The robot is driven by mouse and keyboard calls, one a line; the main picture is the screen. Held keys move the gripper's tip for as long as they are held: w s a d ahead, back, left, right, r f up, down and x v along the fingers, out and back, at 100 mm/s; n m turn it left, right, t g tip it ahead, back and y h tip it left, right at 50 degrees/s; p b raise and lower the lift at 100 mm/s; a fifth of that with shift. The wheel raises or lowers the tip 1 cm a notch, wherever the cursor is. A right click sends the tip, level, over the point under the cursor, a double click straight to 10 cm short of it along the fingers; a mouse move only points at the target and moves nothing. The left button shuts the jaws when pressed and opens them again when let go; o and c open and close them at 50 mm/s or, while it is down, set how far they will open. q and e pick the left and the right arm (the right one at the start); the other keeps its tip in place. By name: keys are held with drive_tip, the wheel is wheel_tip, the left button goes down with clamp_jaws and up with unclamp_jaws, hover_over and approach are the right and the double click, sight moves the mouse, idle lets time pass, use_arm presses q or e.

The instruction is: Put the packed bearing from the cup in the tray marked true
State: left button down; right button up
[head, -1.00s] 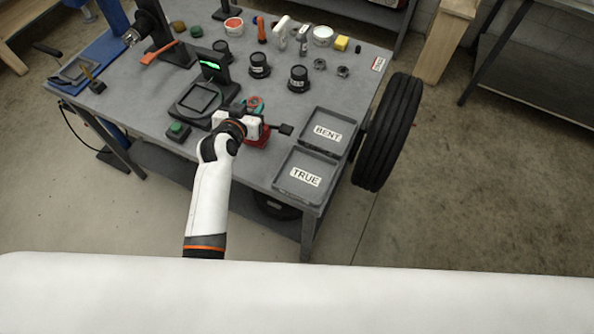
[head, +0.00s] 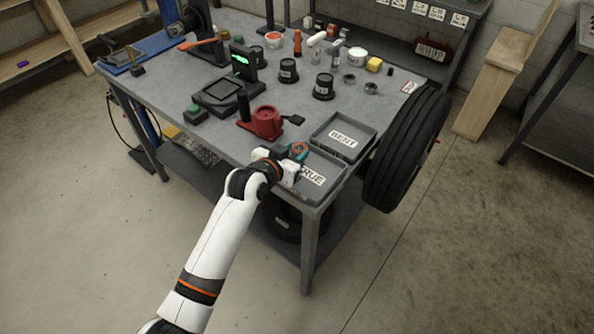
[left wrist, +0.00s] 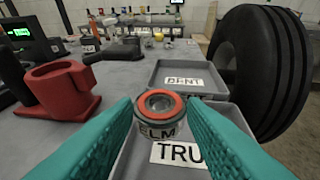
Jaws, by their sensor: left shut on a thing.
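The red holder with the round cup (head: 264,121) stands behind and left of the gripper. It also shows at the left of the wrist view (left wrist: 62,88). My right gripper is not in view.
The tray marked BENT (head: 343,138) adjoins the TRUE tray on the far side. A large black tyre (head: 405,150) stands at the table's right end, close to both trays. A scale (head: 226,92), black cups (head: 323,87) and bottles stand farther back.

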use_arm(q)
drive_tip(key=shift+f, duration=2.75)
drive_tip(key=shift+f, duration=0.2)
drive_tip(key=c, duration=1.2)
unclamp_jaws()
drive_tip(key=shift+o, duration=0.2)
